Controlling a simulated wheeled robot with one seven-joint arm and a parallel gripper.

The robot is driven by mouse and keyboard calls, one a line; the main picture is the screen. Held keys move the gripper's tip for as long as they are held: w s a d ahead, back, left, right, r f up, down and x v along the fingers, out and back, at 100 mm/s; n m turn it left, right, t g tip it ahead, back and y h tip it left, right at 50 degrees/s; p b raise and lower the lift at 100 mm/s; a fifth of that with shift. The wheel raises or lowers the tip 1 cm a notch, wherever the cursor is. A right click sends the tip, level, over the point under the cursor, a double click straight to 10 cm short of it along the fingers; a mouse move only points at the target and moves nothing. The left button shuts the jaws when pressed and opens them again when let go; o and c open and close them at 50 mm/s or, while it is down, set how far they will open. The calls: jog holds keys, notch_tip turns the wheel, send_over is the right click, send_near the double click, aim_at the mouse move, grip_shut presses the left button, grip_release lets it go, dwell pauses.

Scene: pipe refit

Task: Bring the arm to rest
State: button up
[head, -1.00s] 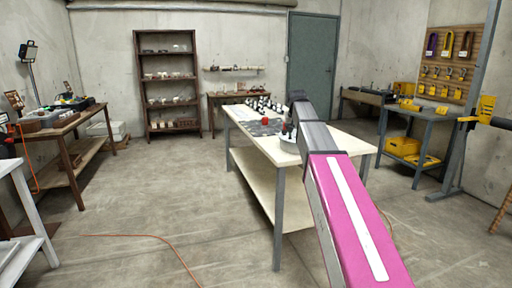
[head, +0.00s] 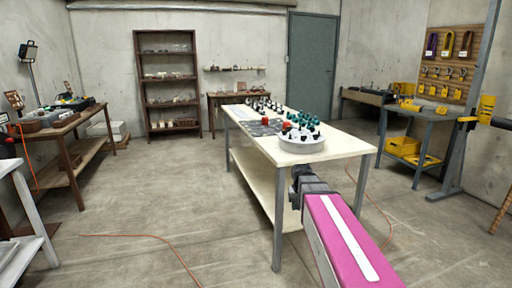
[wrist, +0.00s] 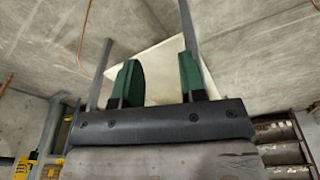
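My arm (head: 345,235) is pink with a white stripe and reaches forward from the bottom of the head view. Its dark far end sits low in front of the cream worktable (head: 345,148), below the tabletop's height in the picture. In the wrist view my gripper (wrist: 160,82) has two green fingers standing well apart, with nothing between them. The table's pale surface and grey legs show beyond the fingers. The fingertips are hidden in the head view, and I cannot tell how near they are to the table legs.
A red part (head: 265,121) lies farther back. An orange cable (head: 165,243) crosses the floor at left. Open floor lies left of the table; a grey bench (head: 425,115) stands right.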

jog(key=s+f+g, duration=0.1)
jog(key=s+f, duration=1)
jog(key=s, duration=0.4)
jog(key=shift+f+n+g, duration=0.4)
jog(key=shift+d, duration=0.15)
dwell(0.5)
